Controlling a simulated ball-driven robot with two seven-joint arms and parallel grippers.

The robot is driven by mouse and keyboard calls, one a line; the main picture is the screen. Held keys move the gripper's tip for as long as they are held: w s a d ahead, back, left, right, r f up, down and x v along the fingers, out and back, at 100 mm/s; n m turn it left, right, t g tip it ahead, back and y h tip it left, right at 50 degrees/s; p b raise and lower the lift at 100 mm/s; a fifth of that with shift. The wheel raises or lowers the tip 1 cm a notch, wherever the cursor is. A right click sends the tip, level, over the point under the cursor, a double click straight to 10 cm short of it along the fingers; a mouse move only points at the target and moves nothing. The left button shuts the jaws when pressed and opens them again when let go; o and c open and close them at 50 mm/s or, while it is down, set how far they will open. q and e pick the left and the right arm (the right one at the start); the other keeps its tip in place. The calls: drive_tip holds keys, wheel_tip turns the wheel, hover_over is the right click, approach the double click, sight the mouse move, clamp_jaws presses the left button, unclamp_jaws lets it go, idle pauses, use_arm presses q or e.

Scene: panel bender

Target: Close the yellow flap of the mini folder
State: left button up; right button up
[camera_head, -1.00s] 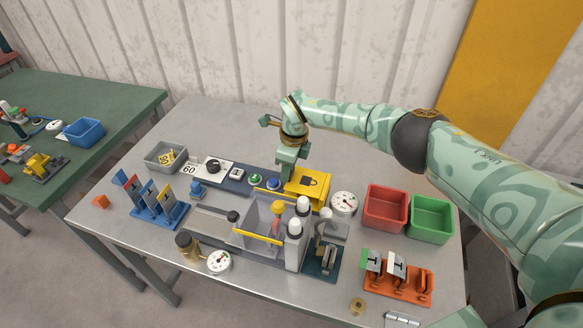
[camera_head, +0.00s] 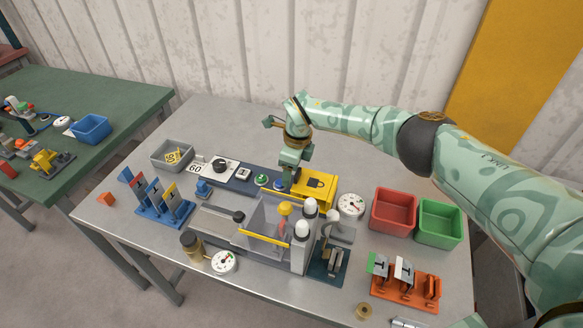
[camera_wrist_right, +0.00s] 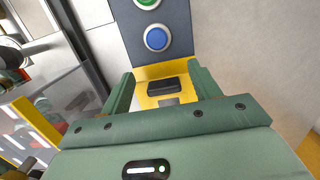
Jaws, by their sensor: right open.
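A blue stand (camera_head: 176,219) on the left of the table holds upright plates edged red, blue and yellow. The yellow-edged flap (camera_head: 169,190) is its rightmost plate and stands raised; I take this stand for the mini folder. My right gripper (camera_head: 290,187) is far to the right of it, pointing down at the left end of a yellow box with a padlock mark (camera_head: 318,184). In the right wrist view the gripper's (camera_wrist_right: 160,85) fingers are apart, with a black block (camera_wrist_right: 167,88) on yellow between them. Contact cannot be told. My left gripper is not in view.
A grey machine with a clear guard and yellow bar (camera_head: 264,238) stands mid-table, between gripper and stand. A button panel (camera_head: 240,178) lies behind. Red (camera_head: 393,211) and green (camera_head: 438,223) bins and an orange stand (camera_head: 405,289) are right. A brass cylinder (camera_head: 190,245) is in front.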

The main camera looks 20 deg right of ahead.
drive_tip(key=shift+d+r, duration=0.1)
drive_tip(key=shift+r, duration=0.15)
wheel_tip(320, 180, up, 16)
drive_tip(key=s+d+p, duration=0.1)
drive_tip(key=p, duration=0.1)
drive_tip(key=shift+f, duration=0.2)
drive_tip(key=shift+d+p, duration=0.1)
drive_tip(key=shift+p, duration=0.2)
